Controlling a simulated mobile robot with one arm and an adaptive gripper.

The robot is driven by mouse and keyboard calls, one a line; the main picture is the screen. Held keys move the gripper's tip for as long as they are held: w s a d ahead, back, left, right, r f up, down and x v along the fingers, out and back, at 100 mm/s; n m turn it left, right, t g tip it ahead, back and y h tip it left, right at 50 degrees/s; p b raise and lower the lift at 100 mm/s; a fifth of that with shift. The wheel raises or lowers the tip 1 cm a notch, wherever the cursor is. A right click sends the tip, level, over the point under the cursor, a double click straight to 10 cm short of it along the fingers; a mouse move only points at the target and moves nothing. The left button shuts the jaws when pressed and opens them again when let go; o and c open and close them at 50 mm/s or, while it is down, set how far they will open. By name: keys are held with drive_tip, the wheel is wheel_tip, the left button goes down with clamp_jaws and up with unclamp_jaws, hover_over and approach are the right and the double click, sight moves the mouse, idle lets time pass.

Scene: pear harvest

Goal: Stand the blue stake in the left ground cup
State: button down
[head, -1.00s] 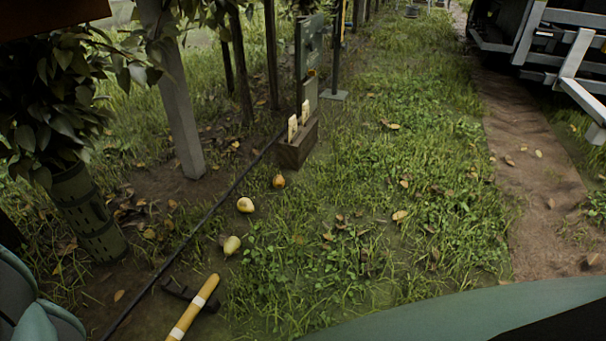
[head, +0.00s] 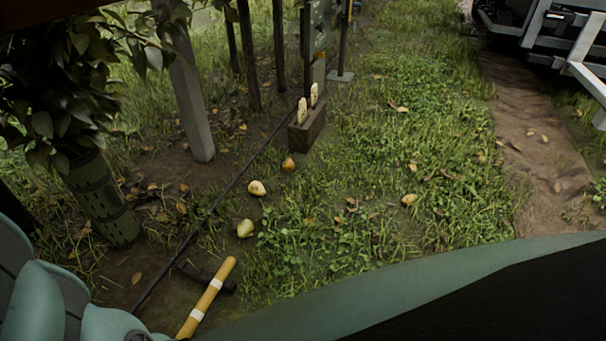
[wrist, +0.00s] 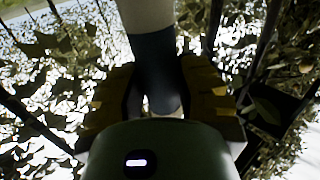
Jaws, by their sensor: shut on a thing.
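In the wrist view, my gripper (wrist: 165,100) is shut on the blue stake (wrist: 155,70). The held part is dark blue, with a pale section above it at the top of the picture. The brown-yellow finger pads sit on either side of it. The stake's far ends are out of view or hidden. My gripper and the stake do not show in the head view. I cannot make out a ground cup for certain in either view.
A yellow-handled tool (head: 208,296) lies on the ground beside a black hose (head: 219,200). Several pears (head: 257,188) lie near a wooden box (head: 307,130). A grey post (head: 190,95) and a green perforated sleeve (head: 103,205) stand left. Grass at centre right is open.

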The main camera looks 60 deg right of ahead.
wheel_tip(320, 180, down, 9)
drive_tip(key=b, duration=0.7)
drive_tip(key=shift+w+f, duration=0.15)
drive_tip(key=shift+w, duration=0.1)
idle(0.7)
drive_tip(key=shift+a, duration=0.1)
drive_tip(key=c, duration=0.6)
unclamp_jaws()
drive_tip(key=shift+c, duration=0.2)
drive_tip(key=v, duration=0.7)
drive_tip(key=shift+p, duration=0.35)
